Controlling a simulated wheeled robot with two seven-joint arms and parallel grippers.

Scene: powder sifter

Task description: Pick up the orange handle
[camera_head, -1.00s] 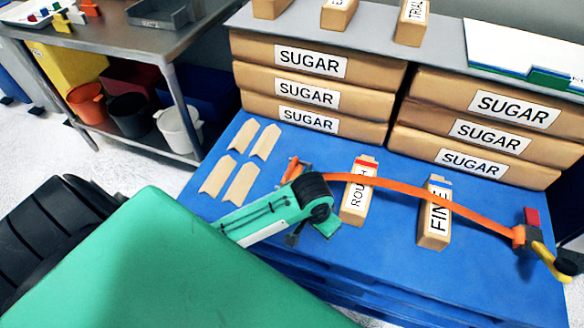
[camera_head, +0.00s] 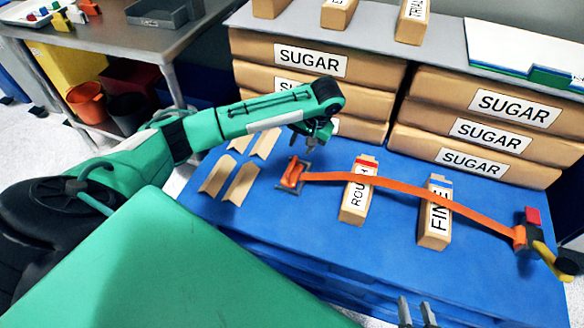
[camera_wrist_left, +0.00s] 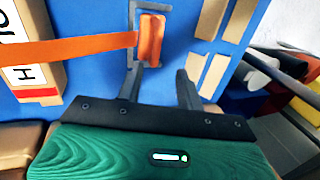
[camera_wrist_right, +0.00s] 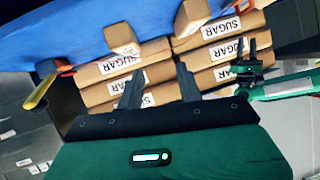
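The orange handle (camera_head: 294,172) is at the left end of a long orange strap (camera_head: 410,187), set in a grey bracket on the blue surface. It also shows at the top of the left wrist view (camera_wrist_left: 151,38). My left gripper (camera_head: 314,138) is open and empty, behind and above the handle in the head view. In the left wrist view the handle lies beyond the fingers, nearer the left finger. My right gripper (camera_head: 416,312) is at the bottom edge of the head view, and its fingers (camera_wrist_right: 158,87) are apart and empty in the right wrist view.
Blocks marked ROUGH (camera_head: 355,200) and FINE (camera_head: 434,220) stand under the strap. A red and yellow ratchet (camera_head: 535,240) is at its right end. Sugar bags (camera_head: 480,100) are stacked behind. Pale wooden pieces (camera_head: 240,183) lie left of the handle.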

